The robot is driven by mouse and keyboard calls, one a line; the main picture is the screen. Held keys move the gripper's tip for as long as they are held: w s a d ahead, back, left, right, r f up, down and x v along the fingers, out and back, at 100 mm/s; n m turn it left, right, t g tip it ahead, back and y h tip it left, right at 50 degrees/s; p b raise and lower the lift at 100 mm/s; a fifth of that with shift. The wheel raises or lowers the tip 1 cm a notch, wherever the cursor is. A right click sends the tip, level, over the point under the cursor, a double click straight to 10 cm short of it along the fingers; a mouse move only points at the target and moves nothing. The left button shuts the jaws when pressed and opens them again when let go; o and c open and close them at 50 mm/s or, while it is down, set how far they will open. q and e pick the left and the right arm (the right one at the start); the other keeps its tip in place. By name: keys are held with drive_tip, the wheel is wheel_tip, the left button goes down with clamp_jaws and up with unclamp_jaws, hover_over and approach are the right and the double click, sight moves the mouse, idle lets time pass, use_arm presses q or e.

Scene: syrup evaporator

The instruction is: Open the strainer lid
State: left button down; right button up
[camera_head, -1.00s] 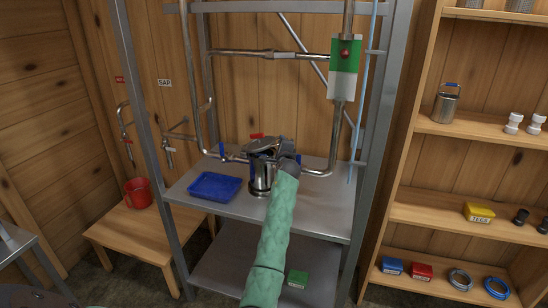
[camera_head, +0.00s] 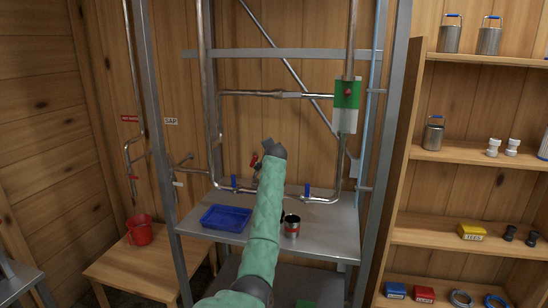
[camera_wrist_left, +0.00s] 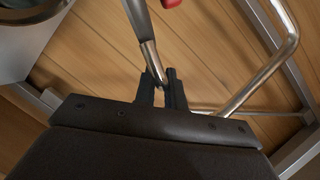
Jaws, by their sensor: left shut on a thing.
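The strainer (camera_head: 292,227), a small metal cup with a dark open top and a red mark, stands on the metal shelf of the rack, partly behind my left arm. A round metal rim, probably the strainer's, shows at the top left of the left wrist view (camera_wrist_left: 32,12). My left gripper (camera_head: 262,166) is raised above and left of it; its fingers are mostly hidden in the head view. In the left wrist view its fingers (camera_wrist_left: 163,82) are shut on a narrow shiny metal piece (camera_wrist_left: 148,50), seemingly the strainer lid seen edge-on. My right gripper is not in view.
A blue tray (camera_head: 226,218) lies left on the shelf. Pipes with blue valve handles (camera_head: 307,189) run behind my arm. A red bucket (camera_head: 140,230) stands on a wooden bench. Wooden shelves (camera_head: 455,150) with cans and small parts stand at the right.

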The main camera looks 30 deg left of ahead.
use_arm(q)
drive_tip(key=a+n, duration=0.1)
drive_tip(key=a, duration=0.1)
drive_tip(key=s+a+r+n+h, duration=0.1)
drive_tip(key=a, duration=0.1)
drive_tip(key=a+n+h, duration=0.1)
drive_tip(key=a, duration=0.2)
drive_tip(key=shift+s+r+p, duration=0.15)
drive_tip(key=shift+s+p, duration=0.15)
drive_tip(key=shift+s, duration=0.05)
drive_tip(key=shift+s+a, duration=0.15)
drive_tip(key=shift+a, duration=0.35)
drive_tip(key=shift+s+a, duration=0.1)
drive_tip(key=shift+a, duration=0.25)
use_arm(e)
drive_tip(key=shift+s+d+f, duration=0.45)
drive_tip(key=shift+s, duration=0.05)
use_arm(q)
drive_tip(key=c, duration=1.5)
unclamp_jaws()
drive_tip(key=shift+a, duration=0.1)
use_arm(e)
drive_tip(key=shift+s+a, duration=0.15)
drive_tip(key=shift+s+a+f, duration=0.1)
